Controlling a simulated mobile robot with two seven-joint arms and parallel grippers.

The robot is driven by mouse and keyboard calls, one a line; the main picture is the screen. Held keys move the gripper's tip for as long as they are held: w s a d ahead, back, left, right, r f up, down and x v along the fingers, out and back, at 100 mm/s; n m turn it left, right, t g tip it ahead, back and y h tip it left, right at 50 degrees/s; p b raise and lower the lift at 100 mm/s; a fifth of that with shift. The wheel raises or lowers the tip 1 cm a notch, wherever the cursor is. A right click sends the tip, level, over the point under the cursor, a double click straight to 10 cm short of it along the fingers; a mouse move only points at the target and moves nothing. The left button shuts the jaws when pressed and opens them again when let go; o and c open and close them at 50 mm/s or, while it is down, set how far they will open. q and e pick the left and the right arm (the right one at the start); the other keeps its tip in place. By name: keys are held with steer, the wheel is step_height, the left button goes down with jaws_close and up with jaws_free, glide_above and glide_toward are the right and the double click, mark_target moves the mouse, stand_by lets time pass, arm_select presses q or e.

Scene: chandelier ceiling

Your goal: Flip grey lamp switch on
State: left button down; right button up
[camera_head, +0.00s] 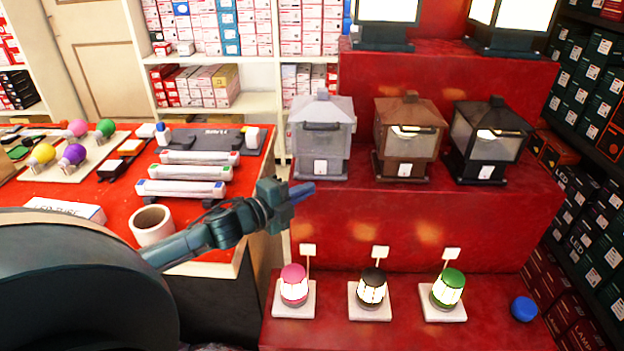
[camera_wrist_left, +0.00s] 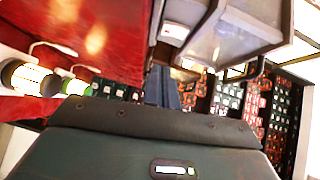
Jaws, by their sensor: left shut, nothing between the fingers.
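The grey lamp (camera_head: 318,140) stands at the left end of the red middle shelf, and its panes look unlit. A small white switch plate (camera_head: 320,167) is on its lower front. My right gripper is not in view.
Small pink (camera_head: 294,287), black (camera_head: 372,288) and green (camera_head: 447,290) lanterns stand lit on the lower step. A table (camera_head: 130,220) with bulbs and tubes is at left.

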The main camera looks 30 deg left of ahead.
mark_target(323, 173)
arm_select(q)
steer(key=w, duration=0.1)
steer(key=w+a, duration=0.1)
steer(key=w, duration=0.3)
steer(key=shift+w+a+f, duration=0.25)
steer(key=shift+f, duration=0.05)
steer(key=shift+f, duration=0.1)
steer(key=shift+w+a+f+b, duration=0.1)
steer(key=shift+w+f+b, duration=0.1)
steer(key=shift+b, duration=0.35)
steer(key=shift+r, duration=0.2)
steer(key=f+v, duration=0.1)
steer(key=v, duration=1.2)
steer(key=shift+r, duration=0.2)
